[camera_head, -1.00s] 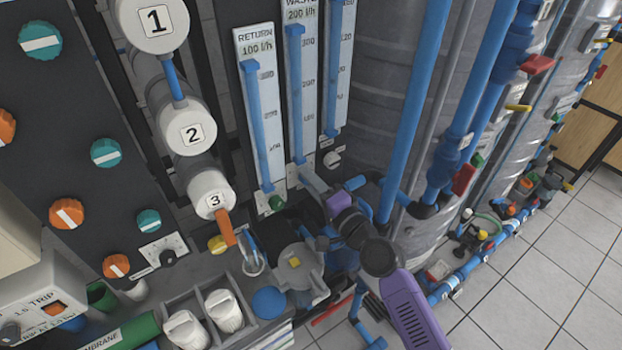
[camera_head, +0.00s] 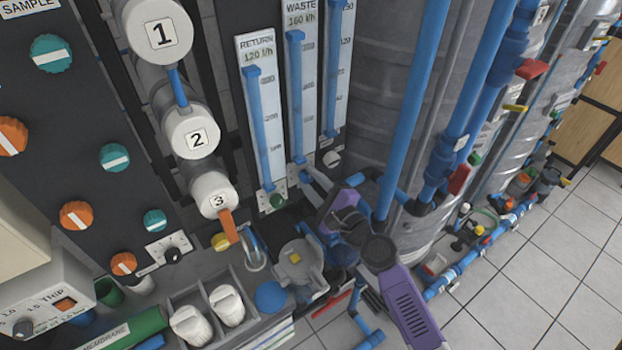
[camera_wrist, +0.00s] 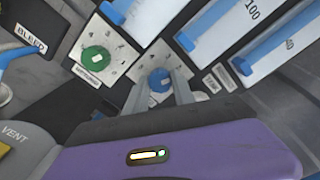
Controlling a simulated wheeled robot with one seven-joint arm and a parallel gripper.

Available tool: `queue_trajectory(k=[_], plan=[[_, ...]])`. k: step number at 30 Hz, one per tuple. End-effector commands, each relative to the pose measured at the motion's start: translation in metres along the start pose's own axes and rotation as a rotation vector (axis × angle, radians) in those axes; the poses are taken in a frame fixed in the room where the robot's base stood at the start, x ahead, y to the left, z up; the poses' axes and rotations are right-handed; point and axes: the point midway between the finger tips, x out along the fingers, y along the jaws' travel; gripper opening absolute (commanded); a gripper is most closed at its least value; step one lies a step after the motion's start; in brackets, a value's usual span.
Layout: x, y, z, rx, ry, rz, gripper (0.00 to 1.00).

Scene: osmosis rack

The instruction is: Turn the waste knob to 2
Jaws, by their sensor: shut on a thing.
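The waste knob is the small blue knob (camera_wrist: 160,79) on a white dial plate (camera_wrist: 152,61) in the wrist view. My gripper (camera_wrist: 157,88) is shut on it, with one finger on each side. A pale mark shows on the knob, but I cannot read which number it faces. The gauge's display reads 160 l/h.
The green return knob (camera_wrist: 96,59) sits just left of the waste knob, its gauge (camera_head: 262,105) reading 120 l/h. A white knob (camera_head: 332,159) is to the right. Blue pipes (camera_head: 412,110) and a grey tank stand close to my arm.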

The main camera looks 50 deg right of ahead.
Motion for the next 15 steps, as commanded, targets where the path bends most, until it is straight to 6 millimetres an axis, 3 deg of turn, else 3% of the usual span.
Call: queue_trajectory(k=[15], plan=[[-0.0006, 0.0009, -0.0017, 0.041, 0.003, 0.001, 0.00]])
